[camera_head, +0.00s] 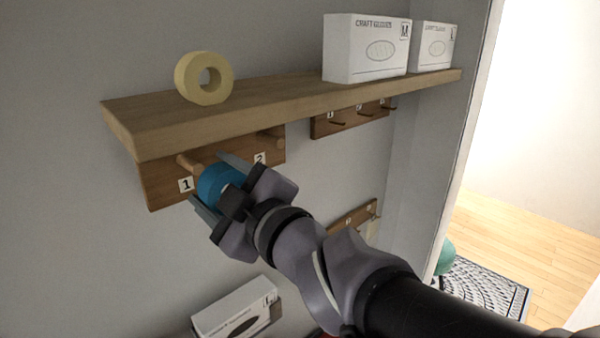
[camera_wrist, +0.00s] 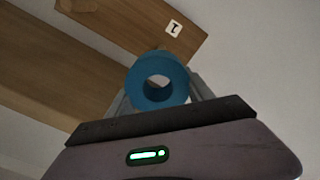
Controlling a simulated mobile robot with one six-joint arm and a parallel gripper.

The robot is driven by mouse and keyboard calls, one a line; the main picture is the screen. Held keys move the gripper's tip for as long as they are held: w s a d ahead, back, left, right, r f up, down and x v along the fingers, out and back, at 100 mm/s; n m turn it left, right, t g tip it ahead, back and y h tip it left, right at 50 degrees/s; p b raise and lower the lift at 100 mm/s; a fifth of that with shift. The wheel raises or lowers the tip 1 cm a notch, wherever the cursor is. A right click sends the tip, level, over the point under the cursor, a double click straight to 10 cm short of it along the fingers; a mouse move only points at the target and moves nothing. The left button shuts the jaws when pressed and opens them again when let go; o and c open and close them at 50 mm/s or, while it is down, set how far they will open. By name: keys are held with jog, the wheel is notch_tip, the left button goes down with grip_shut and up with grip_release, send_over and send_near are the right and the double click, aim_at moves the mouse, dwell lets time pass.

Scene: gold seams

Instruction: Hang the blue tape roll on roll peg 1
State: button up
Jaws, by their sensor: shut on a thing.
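The blue tape roll (camera_head: 213,181) is held between the two fingers of my gripper (camera_head: 208,178), which is shut on it. In the wrist view the roll (camera_wrist: 157,61) shows its open hole, with no peg seen through it. Roll peg 1 (camera_head: 189,164) is a wooden peg on a brown board (camera_head: 158,184) under the shelf, above the label 1. In the head view the roll is just right of and below this peg, overlapping the board. The label 1 (camera_wrist: 174,27) also shows in the wrist view. Whether the roll touches the peg cannot be told.
The wooden shelf (camera_head: 250,99) juts out just above the pegs. A yellow tape roll (camera_head: 188,82) and two white glove boxes (camera_head: 352,62) stand on it. Peg 2 (camera_head: 270,139) is bare. A smaller hook board (camera_head: 325,124) is further right. Another white box (camera_head: 235,312) is below.

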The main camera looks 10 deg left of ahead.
aim_at(195, 168)
jog(key=shift+x, duration=2.05)
jog(key=shift+f+b, duration=0.25)
jog(key=shift+b, duration=0.05)
jog(key=shift+w+a, duration=0.2)
jog(key=shift+a, duration=0.05)
jog(key=shift+w+a, duration=0.3)
jog(key=shift+a, duration=0.05)
jog(key=shift+b, duration=0.7)
jog(key=shift+w+a, duration=0.1)
jog(key=shift+a, duration=0.05)
jog(key=shift+x, duration=0.75)
jog(key=shift+w+a, duration=0.1)
jog(key=shift+a, duration=0.05)
jog(key=shift+w+a+b, duration=0.35)
jog(key=shift+w+a, duration=0.15)
jog(key=shift+a, duration=0.05)
